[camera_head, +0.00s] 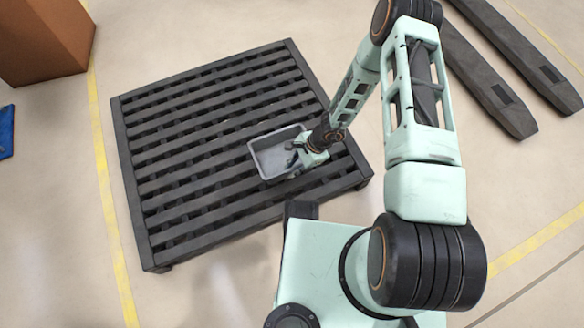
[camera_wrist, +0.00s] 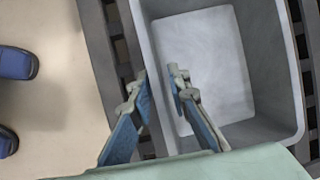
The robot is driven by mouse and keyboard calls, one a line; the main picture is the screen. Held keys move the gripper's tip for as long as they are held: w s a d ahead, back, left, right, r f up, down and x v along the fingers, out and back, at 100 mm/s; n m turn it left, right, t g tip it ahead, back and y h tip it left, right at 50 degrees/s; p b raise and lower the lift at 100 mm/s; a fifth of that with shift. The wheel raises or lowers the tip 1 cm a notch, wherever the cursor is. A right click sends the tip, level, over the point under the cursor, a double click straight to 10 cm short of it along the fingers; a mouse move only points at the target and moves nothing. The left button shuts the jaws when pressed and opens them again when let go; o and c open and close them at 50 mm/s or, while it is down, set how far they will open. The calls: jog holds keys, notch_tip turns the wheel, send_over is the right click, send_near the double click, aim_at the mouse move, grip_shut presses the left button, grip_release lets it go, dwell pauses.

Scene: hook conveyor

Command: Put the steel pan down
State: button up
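The steel pan (camera_head: 265,167) is a grey rectangular tub with raised walls on the dark slatted pallet (camera_head: 185,150). It looks level, but I cannot tell whether it rests fully on the slats. My gripper (camera_head: 302,155) is at its right end in the head view. In the wrist view the pan (camera_wrist: 222,65) is empty, and my gripper (camera_wrist: 161,88) straddles its left wall. One blue-padded finger is outside the wall, the other inside. The fingers are apart with the rim between them; whether they press on it is unclear.
A brown box (camera_head: 45,40) stands at the upper left, and a blue object (camera_head: 5,130) lies at the left edge. Two dark fork-like bars (camera_head: 485,75) lie at the upper right. Most of the pallet left of the pan is bare.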

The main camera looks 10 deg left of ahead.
jog(key=shift+r, duration=0.1)
jog(key=p+v, duration=0.4)
jog(key=v, duration=0.8)
dwell(0.4)
